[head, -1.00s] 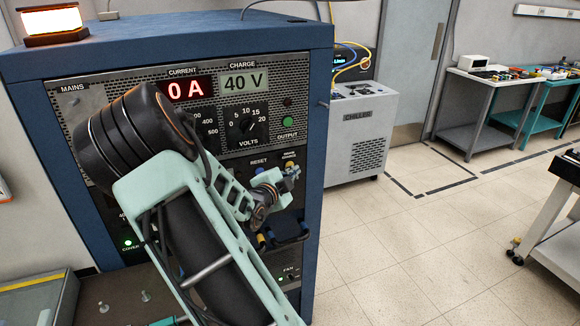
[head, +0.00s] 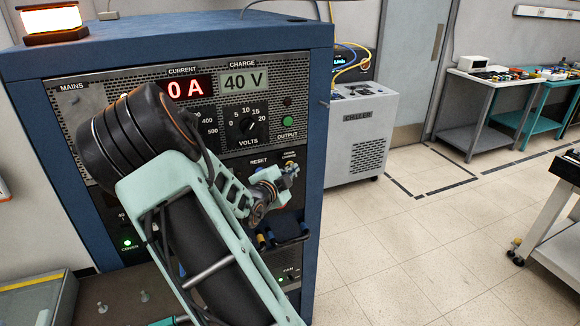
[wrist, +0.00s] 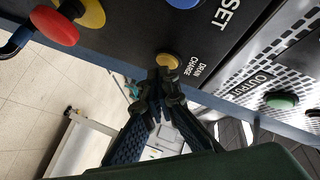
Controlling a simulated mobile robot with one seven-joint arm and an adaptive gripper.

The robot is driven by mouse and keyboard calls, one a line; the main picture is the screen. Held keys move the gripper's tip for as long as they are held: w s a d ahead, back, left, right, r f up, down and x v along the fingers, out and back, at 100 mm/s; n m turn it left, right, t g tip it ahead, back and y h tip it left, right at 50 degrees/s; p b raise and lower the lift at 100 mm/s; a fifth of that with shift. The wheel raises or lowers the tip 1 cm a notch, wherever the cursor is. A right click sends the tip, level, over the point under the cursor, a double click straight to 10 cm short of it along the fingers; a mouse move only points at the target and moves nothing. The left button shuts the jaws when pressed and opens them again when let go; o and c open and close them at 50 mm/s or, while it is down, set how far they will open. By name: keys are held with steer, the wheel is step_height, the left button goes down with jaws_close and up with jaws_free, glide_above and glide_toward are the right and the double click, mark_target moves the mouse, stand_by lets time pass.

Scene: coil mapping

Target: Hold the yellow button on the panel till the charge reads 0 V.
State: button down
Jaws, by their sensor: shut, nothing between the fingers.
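The yellow button (wrist: 167,61), labelled drain charge, is on the dark lower part of the panel in the wrist view. My gripper (wrist: 163,77) is shut and empty, its fingertips right at the button's edge. I cannot tell whether they touch or press it. In the head view my gripper (head: 289,171) is at the panel's right side below the drain charge label, largely covering the button.
The current display (head: 187,88) reads 0 A. A green output button (head: 287,122) is above my gripper. In the wrist view a blue reset button (wrist: 183,2) and a red knob (wrist: 55,26) are nearby. The chiller (head: 362,135) stands right of the cabinet.

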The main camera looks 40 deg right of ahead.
steer(key=shift+w, duration=0.4)
stand_by(2.5)
steer(key=shift+s, duration=0.1)
stand_by(1.7)
steer(key=shift+s+a+b, duration=0.1)
steer(key=shift+s+b, duration=0.4)
steer(key=shift+s, duration=0.2)
steer(key=s, duration=0.2)
steer(key=s+a+b, duration=0.1)
steer(key=s, duration=0.2)
steer(key=shift+a, duration=0.1)
stand_by(0.4)
